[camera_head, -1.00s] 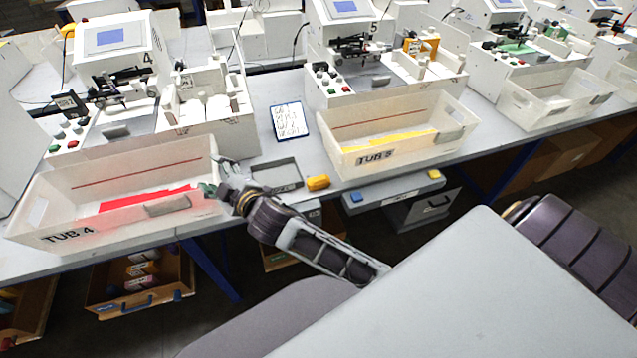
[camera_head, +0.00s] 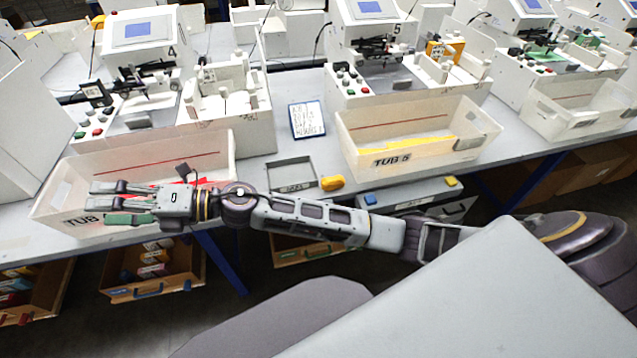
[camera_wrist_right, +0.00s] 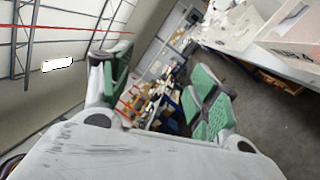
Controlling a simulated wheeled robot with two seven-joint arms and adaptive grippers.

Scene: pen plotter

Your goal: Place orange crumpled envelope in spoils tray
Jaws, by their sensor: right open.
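I cannot make out an orange crumpled envelope for certain. A small yellow-orange object (camera_head: 331,183) lies on the table beside a shallow grey tray (camera_head: 268,176). This tray looks empty; its front label is too small to read surely. My right gripper (camera_head: 112,204) is open, over the front of the white tub 4 (camera_head: 200,143), hiding part of its front wall and label. Red material (camera_head: 190,181) shows inside the tub behind the gripper. In the right wrist view, the green-padded fingers (camera_wrist_right: 157,98) are apart with nothing between them. My left gripper is not in view.
White tub 5 (camera_head: 361,169) with yellow sheets stands right of the tray. A card in a blue frame (camera_head: 307,120) stands behind it. White plotter machines line the back of the table. Open drawers (camera_head: 153,280) sit below the table edge.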

